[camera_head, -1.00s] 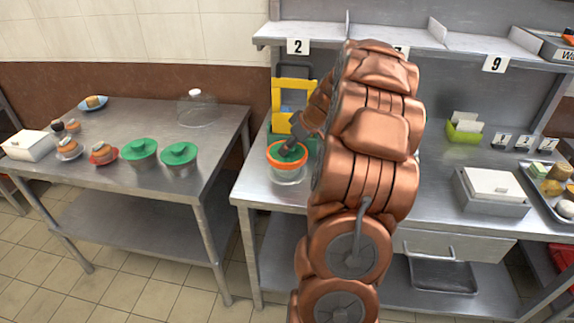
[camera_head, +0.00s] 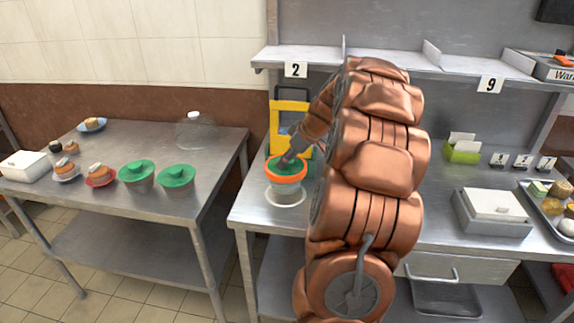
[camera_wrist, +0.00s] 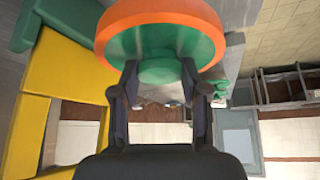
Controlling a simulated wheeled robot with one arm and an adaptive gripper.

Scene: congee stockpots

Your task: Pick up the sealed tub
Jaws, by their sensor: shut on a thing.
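The sealed tub (camera_head: 286,179) has a green lid and an orange band around its rim. It is at the front left of the right-hand counter, just above a pale round base (camera_head: 286,199). My gripper (camera_head: 287,162) reaches it from above and is shut on the green knob of the lid. In the wrist view the two fingers (camera_wrist: 160,90) close on both sides of the knob, and the orange band (camera_wrist: 120,17) shows behind the lid. The tub's lower body is hard to make out.
A yellow frame (camera_head: 275,120) stands close behind the tub; it also shows in the wrist view (camera_wrist: 55,75). Two green-lidded tubs (camera_head: 138,174) (camera_head: 177,181) stand on the left table (camera_head: 110,215). A shelf (camera_head: 400,62) overhangs the counter.

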